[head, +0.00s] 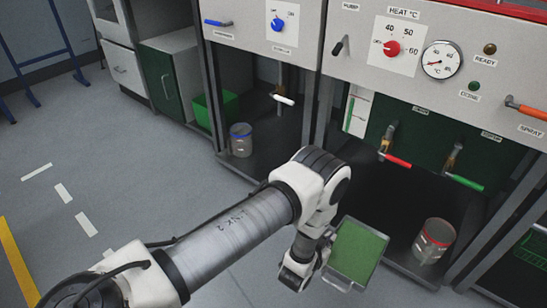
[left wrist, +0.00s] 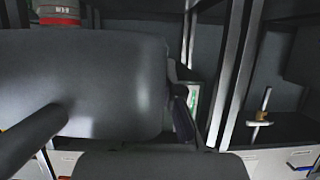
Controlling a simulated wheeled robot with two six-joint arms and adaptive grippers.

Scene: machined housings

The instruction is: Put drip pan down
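The drip pan (head: 357,250) is a shallow rectangular tray with a green inside and a pale grey rim, in the head view at lower right of centre. My left gripper (head: 328,276) is at the pan's near left edge and appears shut on it; the fingertips are partly hidden. The pan appears held in front of the right cabinet's open lower bay, slightly tilted. In the left wrist view, large dark grey shapes fill the near part, and I cannot tell which of them is pan or gripper. My right gripper is not in view.
A red-banded can (head: 434,241) stands in the right bay, to the right of the pan; it also shows in the left wrist view (left wrist: 60,12). A blue-banded can (head: 241,139) stands in the left bay. Red-handled (head: 396,160) and green-handled (head: 464,181) taps hang above the right bay.

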